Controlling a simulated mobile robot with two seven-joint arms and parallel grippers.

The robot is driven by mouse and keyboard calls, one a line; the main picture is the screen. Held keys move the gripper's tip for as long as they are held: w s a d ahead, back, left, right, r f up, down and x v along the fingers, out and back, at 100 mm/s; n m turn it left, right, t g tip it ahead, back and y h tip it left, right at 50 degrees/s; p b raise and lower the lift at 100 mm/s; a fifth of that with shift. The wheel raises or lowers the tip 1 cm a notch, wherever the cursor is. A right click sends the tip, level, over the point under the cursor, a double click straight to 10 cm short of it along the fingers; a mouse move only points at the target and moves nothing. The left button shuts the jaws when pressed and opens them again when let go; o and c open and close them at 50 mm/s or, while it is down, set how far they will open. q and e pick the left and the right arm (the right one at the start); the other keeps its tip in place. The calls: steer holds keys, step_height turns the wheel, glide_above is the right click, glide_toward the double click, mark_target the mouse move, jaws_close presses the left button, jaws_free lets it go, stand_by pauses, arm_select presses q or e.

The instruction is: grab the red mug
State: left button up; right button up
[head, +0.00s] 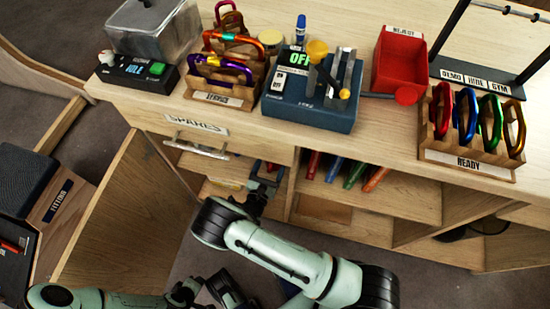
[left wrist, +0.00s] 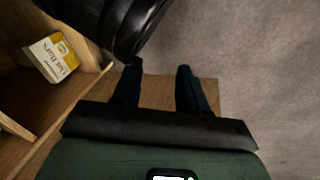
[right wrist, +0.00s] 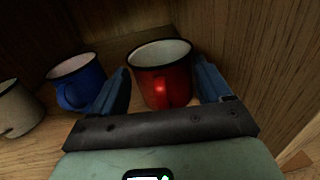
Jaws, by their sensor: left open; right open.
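The red mug (right wrist: 165,80) stands upright inside a wooden shelf compartment, in the right wrist view. Its light inside shows from above. My right gripper (right wrist: 161,74) is open, with one blue finger on each side of the mug; I cannot tell whether they touch it. In the head view my right gripper (head: 266,178) reaches into the shelf under the counter, and the mug cannot be made out there. My left gripper (left wrist: 158,72) is open and empty, low in front of the cabinet.
A blue mug (right wrist: 77,82) and a whitish mug (right wrist: 18,108) stand left of the red one. A wooden wall (right wrist: 255,50) is close on the right. A small box (left wrist: 50,57) lies on a shelf. Carabiner racks and a red bin (head: 398,62) fill the counter.

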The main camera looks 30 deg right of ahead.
jaws_close()
steer(key=shift+r, duration=0.1)
